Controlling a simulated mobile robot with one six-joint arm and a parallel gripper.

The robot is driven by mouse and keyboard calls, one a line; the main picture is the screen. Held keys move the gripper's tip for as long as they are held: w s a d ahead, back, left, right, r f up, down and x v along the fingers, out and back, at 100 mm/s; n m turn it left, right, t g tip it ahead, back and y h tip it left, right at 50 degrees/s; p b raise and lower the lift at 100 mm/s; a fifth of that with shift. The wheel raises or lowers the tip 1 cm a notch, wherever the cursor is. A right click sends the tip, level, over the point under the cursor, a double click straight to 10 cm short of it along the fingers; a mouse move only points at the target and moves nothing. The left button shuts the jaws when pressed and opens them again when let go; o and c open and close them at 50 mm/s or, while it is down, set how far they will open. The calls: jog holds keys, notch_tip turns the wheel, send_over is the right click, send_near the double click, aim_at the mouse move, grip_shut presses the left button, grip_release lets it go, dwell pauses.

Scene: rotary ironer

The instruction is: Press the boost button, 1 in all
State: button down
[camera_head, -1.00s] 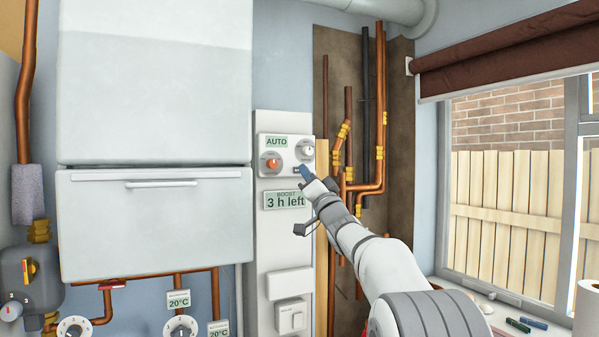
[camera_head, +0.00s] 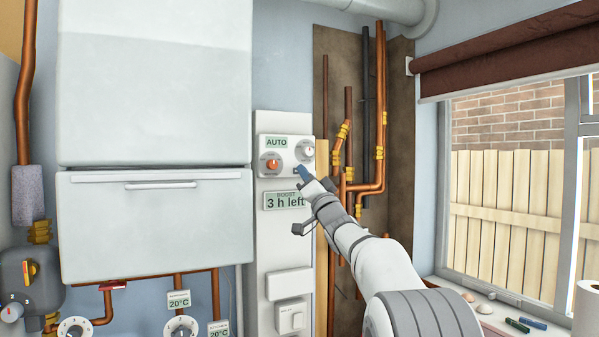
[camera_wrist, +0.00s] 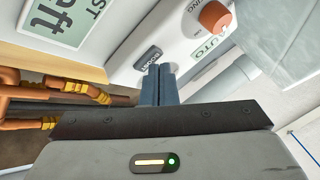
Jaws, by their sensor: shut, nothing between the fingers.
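The boost button (camera_wrist: 147,58) is a small dark key marked BOOST on the white control panel (camera_wrist: 165,35); it shows in the wrist view. In the head view my fingers hide it. My gripper (camera_wrist: 158,68) is shut and empty, its blue-grey fingertips right at the button's edge. Whether they touch it I cannot tell. In the head view my gripper (camera_head: 300,170) reaches the panel's lower right, below the white dial. The boost display (camera_head: 285,201) below reads "3 h left".
An orange knob (camera_head: 272,163) and a white dial (camera_head: 305,151) sit close above the fingertips, under an AUTO display (camera_head: 276,142). Copper pipes (camera_head: 367,185) run just right of the panel. A large white boiler casing (camera_head: 155,220) stands to the left.

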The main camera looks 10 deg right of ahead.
jog(key=shift+w, duration=0.25)
jog(key=shift+s, duration=0.15)
dwell(0.3)
jog(key=shift+s+d+f+b, duration=0.1)
jog(key=shift+s+b, duration=0.25)
jog(key=shift+s, duration=0.25)
jog(key=s+b, duration=0.1)
jog(key=s, duration=0.1)
jog(key=s+d+b, duration=0.1)
jog(key=s+b, duration=0.1)
jog(key=s, duration=0.1)
jog(key=shift+d, duration=0.2)
